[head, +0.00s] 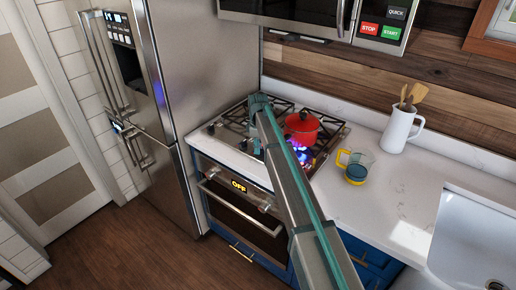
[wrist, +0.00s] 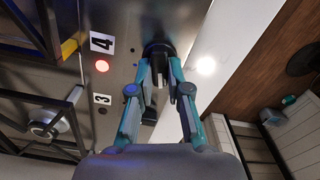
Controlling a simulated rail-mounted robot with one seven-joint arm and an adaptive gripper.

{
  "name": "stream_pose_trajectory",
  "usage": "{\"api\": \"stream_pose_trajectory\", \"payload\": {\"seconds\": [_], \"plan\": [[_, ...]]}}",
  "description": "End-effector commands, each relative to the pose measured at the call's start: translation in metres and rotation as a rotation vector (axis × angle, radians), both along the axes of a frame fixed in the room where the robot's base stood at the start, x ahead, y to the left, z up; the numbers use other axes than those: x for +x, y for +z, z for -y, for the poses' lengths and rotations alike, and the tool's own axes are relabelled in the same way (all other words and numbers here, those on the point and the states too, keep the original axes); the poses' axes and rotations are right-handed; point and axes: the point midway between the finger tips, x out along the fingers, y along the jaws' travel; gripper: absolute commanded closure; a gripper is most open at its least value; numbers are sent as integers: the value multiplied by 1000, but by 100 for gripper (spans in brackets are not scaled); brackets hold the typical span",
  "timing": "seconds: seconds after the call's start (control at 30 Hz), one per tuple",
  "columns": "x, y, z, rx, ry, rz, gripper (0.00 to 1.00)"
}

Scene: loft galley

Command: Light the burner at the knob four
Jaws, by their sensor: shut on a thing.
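My gripper (wrist: 160,78) is closed around a dark knob (wrist: 158,48) on the steel stove top in the wrist view. The label 4 (wrist: 101,42) is beside this knob, with a lit red light (wrist: 101,66) just below the label. The label 3 (wrist: 102,98) is lower, with a dark dot under it. In the head view, the gas stove (head: 228,125) has a blue flame (head: 302,156) at its front right burner. My arm crosses the stove there and hides part of the front knobs and my fingertips.
A red pot (head: 301,126) stands on the right side of the stove. A glass cup with a yellow handle (head: 356,168) and a white pitcher of wooden utensils (head: 398,130) stand on the counter to the right. The fridge (head: 210,80) borders the left.

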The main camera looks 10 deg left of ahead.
Motion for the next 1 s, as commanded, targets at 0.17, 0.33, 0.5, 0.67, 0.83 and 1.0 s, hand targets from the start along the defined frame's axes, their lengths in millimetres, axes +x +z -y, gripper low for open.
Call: {"api": "stream_pose_trajectory", "payload": {"seconds": [0.17,0.33,0.5,0.67,0.83,1.0], "plan": [[0,0,0,0,-9,0,100],[0,-1,0,0,-52,0,100],[1,-2,0,0,-146,0,100],[2,-2,0,1,-273,1,100],[2,-1,1,1,-425,1,100],[3,-1,1,0,-568,0,100]]}}
